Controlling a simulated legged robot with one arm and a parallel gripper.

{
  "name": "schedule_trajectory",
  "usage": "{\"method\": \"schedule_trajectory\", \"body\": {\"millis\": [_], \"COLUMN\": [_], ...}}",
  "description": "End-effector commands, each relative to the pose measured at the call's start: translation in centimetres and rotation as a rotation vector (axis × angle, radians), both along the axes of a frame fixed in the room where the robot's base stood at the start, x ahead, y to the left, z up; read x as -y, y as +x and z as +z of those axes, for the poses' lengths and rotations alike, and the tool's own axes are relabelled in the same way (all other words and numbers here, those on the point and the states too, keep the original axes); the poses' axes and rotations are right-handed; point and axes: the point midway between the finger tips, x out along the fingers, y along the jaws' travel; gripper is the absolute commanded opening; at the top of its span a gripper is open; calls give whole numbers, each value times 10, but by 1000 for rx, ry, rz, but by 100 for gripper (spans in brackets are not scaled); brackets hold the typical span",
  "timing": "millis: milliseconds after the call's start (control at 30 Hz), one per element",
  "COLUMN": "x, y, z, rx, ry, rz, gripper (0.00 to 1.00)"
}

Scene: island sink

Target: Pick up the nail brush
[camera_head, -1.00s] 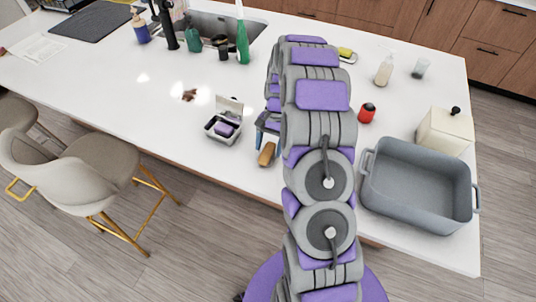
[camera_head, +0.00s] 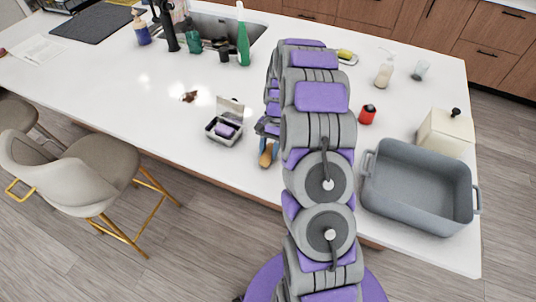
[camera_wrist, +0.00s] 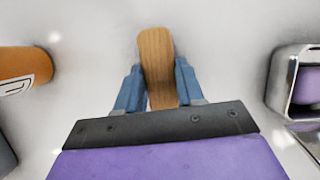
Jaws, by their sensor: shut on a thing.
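The nail brush (camera_wrist: 157,60) shows its wooden back in the wrist view, between the two blue fingers of my gripper (camera_wrist: 158,85). The fingers are shut on its sides. In the head view the brush (camera_head: 268,155) is a small brown block just left of my arm, near the counter's front edge, and my gripper (camera_head: 268,138) is at it. The bristles are hidden. I cannot tell whether the brush touches the counter.
An open metal tin (camera_head: 224,131) with a purple block stands left of the brush. An orange container (camera_wrist: 25,68) is left in the wrist view. The counter's left middle is mostly clear.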

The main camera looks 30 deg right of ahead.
Motion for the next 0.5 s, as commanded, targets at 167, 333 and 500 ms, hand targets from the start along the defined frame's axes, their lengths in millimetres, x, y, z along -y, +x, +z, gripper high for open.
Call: {"method": "schedule_trajectory", "body": {"millis": [167,333,500], "x": [0,0,0], "y": [0,0,1], "z": [0,9,34], "rx": [-1,0,4], "ry": [1,0,-2], "rz": [0,1,0], "gripper": [7,7,7]}}
